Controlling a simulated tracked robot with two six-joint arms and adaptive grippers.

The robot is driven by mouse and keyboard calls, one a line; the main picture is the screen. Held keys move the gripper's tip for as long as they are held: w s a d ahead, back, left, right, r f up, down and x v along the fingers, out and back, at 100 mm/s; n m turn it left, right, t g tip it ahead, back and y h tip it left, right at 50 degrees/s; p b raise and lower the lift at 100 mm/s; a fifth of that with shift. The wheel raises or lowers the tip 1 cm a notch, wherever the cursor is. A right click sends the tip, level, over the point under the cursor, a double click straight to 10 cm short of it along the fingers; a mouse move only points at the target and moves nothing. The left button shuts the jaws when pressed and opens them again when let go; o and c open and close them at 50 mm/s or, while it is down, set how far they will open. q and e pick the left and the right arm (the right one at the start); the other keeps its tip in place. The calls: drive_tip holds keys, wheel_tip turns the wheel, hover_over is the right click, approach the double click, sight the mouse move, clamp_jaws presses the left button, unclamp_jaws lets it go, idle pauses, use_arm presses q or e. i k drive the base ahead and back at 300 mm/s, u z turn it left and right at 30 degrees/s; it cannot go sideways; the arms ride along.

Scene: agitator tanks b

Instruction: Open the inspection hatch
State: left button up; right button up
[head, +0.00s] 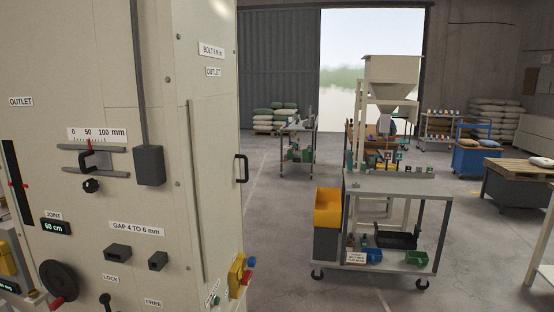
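A tall cream machine cabinet (120,60) fills the left of the head view. Its narrow right side face carries a black bar handle (241,168) near the edge and a long vertical strip (196,190). This may be the inspection hatch, but no label naming a hatch is legible, and I see no open gap there. Neither of my grippers shows in this view.
The cabinet front has a black handwheel (58,281), a slider scale (96,134) and a black box (149,165). A wheeled grey cart (400,184) stands to the right. Floor between them is clear.

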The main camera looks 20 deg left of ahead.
sight(214, 119)
drive_tip(key=u, duration=0.4)
drive_tip(key=i, duration=1.2)
drive_tip(key=u, duration=0.8)
drive_tip(key=k, duration=0.7)
drive_tip(key=u, duration=0.25)
drive_tip(key=i, duration=0.75)
drive_tip(key=z, duration=0.1)
